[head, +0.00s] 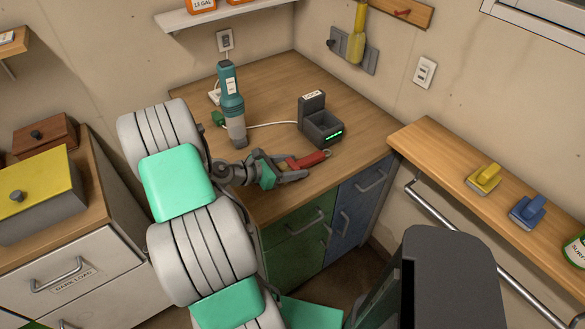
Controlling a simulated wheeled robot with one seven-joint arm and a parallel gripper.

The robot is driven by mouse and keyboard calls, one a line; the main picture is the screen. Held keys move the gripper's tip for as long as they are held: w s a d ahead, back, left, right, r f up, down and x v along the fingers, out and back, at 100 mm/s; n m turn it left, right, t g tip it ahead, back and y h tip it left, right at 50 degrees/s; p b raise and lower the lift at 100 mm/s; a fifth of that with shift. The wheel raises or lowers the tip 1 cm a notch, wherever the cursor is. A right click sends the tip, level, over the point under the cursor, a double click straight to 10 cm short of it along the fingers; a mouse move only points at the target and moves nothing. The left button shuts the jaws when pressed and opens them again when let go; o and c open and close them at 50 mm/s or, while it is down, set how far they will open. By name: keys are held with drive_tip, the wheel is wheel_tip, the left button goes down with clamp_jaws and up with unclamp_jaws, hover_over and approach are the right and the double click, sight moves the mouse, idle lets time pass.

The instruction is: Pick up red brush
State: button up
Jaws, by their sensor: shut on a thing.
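My gripper (297,167) is over the wooden counter, near its front edge, with its fingers pointing right. It is shut on the red brush (311,159). The brush's red body sticks out past the fingers to the right. The rest of the brush is hidden by the fingers, and I cannot tell whether it touches the counter.
A teal handheld tool (231,103) stands on the counter behind my gripper. A dark charging dock (320,123) is behind the brush. A yellow brush (483,179) and a blue brush (527,211) lie on the right-hand ledge (437,153). The counter's back right is clear.

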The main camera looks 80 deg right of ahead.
drive_tip(key=shift+c, duration=0.6)
drive_tip(key=shift+r, duration=0.1)
